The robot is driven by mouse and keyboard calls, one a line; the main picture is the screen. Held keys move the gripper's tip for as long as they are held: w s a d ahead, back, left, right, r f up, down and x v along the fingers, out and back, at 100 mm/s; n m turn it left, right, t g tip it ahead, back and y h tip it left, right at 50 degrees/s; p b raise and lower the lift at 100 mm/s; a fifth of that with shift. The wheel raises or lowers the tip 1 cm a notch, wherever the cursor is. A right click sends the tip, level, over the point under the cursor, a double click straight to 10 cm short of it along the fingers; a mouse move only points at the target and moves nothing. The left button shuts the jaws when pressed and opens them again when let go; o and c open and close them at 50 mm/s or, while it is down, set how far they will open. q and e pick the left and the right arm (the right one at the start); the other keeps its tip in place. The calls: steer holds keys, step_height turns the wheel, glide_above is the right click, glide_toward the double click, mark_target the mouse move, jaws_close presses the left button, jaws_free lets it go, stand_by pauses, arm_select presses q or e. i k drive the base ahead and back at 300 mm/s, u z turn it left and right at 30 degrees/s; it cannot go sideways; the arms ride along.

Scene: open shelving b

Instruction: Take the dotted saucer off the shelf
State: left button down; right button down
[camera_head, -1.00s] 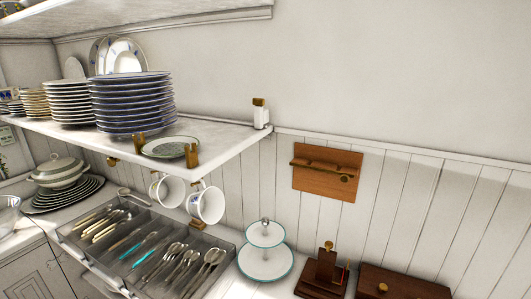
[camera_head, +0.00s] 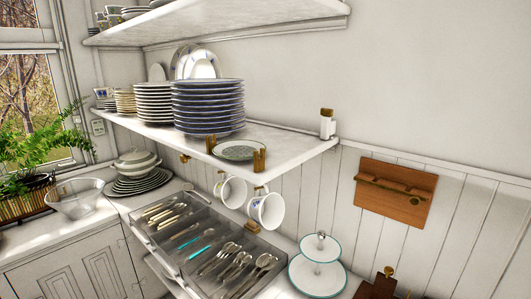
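The dotted saucer (camera_head: 238,151) is a small plate with a greenish-grey rim. It lies flat near the front edge of the white shelf (camera_head: 290,147), to the right of a tall stack of blue-rimmed plates (camera_head: 207,106). Neither of my grippers shows in the head view.
Two white mugs (camera_head: 267,209) hang under the shelf. Below are a cutlery tray (camera_head: 190,262) and a tiered stand (camera_head: 318,275). A white salt-shaker-like item (camera_head: 327,126) stands at the shelf's right end. Shelf space right of the saucer is clear. Another shelf (camera_head: 240,27) runs above.

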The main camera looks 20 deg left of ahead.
mark_target(235, 150)
steer(key=z, duration=0.85)
steer(key=k, duration=1.1)
steer(key=u, duration=0.3)
